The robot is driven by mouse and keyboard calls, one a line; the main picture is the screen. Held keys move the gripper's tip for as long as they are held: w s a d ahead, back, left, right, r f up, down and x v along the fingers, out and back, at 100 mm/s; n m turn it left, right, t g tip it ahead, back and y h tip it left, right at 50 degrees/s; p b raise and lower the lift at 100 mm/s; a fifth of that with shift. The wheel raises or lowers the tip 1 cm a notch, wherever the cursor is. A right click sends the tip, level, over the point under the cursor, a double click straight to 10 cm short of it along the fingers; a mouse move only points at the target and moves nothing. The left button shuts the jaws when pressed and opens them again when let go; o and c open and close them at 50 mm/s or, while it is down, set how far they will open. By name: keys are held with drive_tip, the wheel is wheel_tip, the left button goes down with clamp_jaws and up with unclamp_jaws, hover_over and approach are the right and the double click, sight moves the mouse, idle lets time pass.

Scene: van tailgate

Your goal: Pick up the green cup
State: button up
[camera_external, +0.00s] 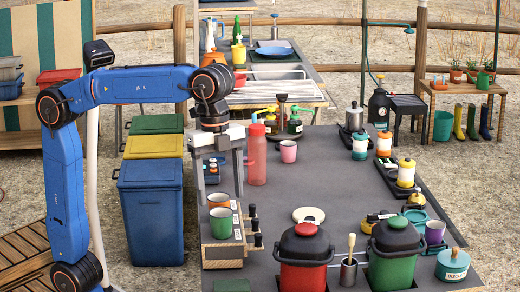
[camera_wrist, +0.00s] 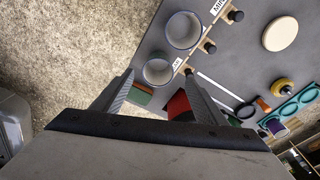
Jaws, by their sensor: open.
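The green cup (camera_external: 220,224) stands upright on a small rack at the left edge of the grey tailgate table. In the wrist view a pale-insided cup (camera_wrist: 158,69), apparently this one, shows from above between the fingertips. A brownish cup (camera_external: 219,201) stands just behind it, and a second round rim (camera_wrist: 184,30) shows farther up in the wrist view. My gripper (camera_external: 217,182) points down above the cups, fingers spread, with nothing between them. How far the fingertips are above the rims is hard to tell.
The rack has dark knobs (camera_external: 255,226) along its right side. A red bottle (camera_external: 257,155) stands close behind my gripper. A red pot (camera_external: 304,256) and a green pot (camera_external: 394,250) stand at front right. The table's middle (camera_external: 320,185) is mostly clear. Bins (camera_external: 151,205) stand at left.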

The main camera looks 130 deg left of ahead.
sight(221, 213)
drive_tip(key=shift+w+d+f, duration=0.1)
drive_tip(key=shift+f, duration=0.95)
drive_tip(key=shift+w+d+f, duration=0.15)
drive_tip(key=shift+f, duration=0.9)
drive_tip(key=shift+w+d+f, duration=0.1)
drive_tip(key=shift+f, duration=0.95)
drive_tip(key=c, duration=1.1)
drive_tip(key=shift+r, duration=0.1)
